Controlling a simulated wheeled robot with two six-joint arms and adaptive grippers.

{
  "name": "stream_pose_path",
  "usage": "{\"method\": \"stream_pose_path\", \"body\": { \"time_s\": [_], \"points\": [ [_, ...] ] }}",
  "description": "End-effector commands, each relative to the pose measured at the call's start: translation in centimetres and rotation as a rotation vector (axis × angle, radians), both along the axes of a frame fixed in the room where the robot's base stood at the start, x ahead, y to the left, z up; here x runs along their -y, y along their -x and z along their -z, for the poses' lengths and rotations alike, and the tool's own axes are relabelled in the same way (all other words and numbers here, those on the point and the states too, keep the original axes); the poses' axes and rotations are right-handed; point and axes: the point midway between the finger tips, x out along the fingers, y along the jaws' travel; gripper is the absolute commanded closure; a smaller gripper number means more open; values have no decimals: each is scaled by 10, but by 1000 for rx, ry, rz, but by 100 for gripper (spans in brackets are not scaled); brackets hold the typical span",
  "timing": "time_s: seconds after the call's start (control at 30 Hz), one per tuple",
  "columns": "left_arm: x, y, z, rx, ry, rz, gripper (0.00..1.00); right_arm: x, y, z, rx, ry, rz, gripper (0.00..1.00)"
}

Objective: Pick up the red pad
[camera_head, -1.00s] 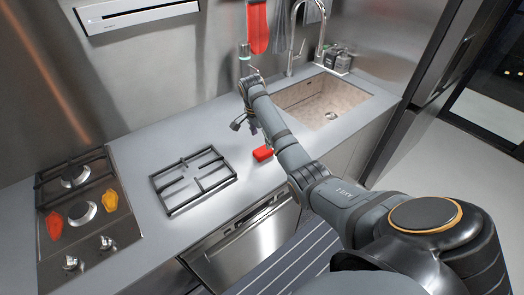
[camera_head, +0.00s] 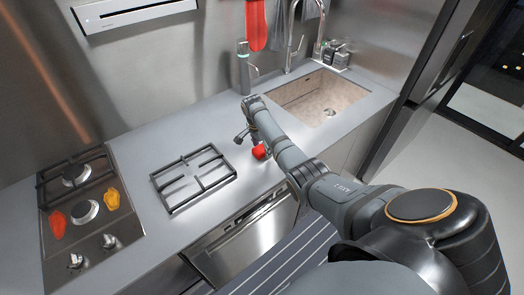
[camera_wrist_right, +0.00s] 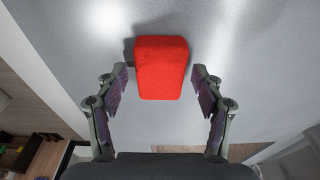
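The red pad (camera_head: 259,151) lies on the grey counter, between the black pan grate and the sink, partly hidden by my right arm. In the right wrist view the red pad (camera_wrist_right: 161,67) is a rounded block lying flat, ahead of and between the fingers. My right gripper (camera_head: 246,139) is over the counter beside the pad, its fingers partly hidden in the head view. In the right wrist view my right gripper (camera_wrist_right: 160,88) is open, one finger on each side of the pad with gaps at both sides. My left gripper is not in view.
A black pan grate (camera_head: 193,178) lies on the counter left of the pad. A stove (camera_head: 88,209) with red and yellow items is at the far left. The sink (camera_head: 322,101) is at the right. A bottle (camera_head: 243,68) stands by the back wall.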

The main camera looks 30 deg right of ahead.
Motion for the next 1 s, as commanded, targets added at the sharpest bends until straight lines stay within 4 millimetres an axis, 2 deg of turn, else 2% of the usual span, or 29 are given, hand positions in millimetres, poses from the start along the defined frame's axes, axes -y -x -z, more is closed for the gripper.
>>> {"method": "stream_pose_path", "body": {
  "time_s": [0.03,0.27,0.53,0.67,0.77,1.0],
  "points": [
    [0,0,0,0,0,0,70,0,0,0,0,0,0,44],
    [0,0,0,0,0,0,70,0,0,0,0,0,0,73],
    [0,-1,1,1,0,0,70,0,0,-1,1,0,0,73],
    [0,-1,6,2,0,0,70,0,-1,-10,3,1,1,73],
    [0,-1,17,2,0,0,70,1,-2,-27,7,2,0,73],
    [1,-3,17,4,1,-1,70,-10,37,-77,5,3,-1,73]
  ]
}}
